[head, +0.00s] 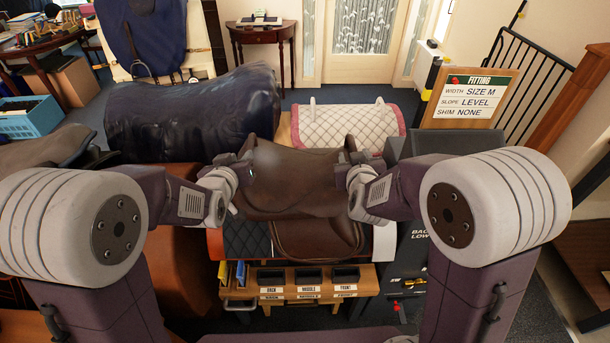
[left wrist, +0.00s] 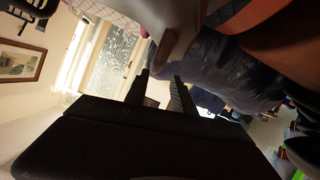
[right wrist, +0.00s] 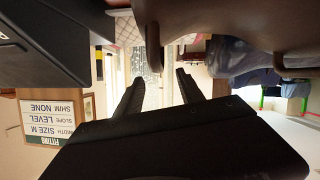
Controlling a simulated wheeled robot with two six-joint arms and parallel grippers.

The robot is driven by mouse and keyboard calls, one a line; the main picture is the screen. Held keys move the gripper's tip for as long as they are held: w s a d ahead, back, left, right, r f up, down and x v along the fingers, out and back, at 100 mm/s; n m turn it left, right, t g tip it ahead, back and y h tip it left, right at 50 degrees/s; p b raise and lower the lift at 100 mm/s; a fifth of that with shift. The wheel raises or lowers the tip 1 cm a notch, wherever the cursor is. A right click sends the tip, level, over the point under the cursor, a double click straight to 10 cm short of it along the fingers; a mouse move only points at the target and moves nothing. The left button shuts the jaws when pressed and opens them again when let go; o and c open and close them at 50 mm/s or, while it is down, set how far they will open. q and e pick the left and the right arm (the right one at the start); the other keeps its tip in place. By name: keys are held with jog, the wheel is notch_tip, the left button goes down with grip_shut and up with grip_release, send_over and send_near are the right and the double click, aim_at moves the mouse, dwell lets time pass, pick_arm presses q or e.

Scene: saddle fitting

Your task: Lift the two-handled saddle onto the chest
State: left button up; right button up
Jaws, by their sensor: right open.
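The brown leather saddle (head: 292,178) sits in the middle of the head view, over a stand with a dark quilted pad. My left gripper (head: 248,170) is at its left side and my right gripper (head: 348,168) at its right side. In the left wrist view the fingers are apart, with a saddle handle (left wrist: 168,48) just beyond the tips. In the right wrist view the fingers are apart, with the other handle (right wrist: 151,45) near the tips. Neither handle looks gripped. I cannot tell which piece is the chest.
A dark blue covered form (head: 195,115) stands behind to the left. A white quilted pad (head: 345,127) with pink trim lies behind the saddle. A fitting board (head: 470,98) stands at the right. A wooden bench (head: 300,283) with small black trays is in front.

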aim_at(250, 148)
pick_arm(q)
jog(key=shift+s+d+r, duration=0.1)
jog(key=shift+s+d, duration=0.05)
jog(key=shift+d, duration=0.4)
jog(key=x, duration=0.9)
jog(key=shift+a, duration=0.2)
pick_arm(e)
jog(key=x, duration=0.9)
jog(key=shift+s+d, duration=0.1)
jog(key=shift+d, duration=0.1)
pick_arm(q)
jog(key=c, duration=0.5)
pick_arm(e)
jog(key=c, duration=0.5)
pick_arm(q)
grip_shut()
pick_arm(e)
grip_shut()
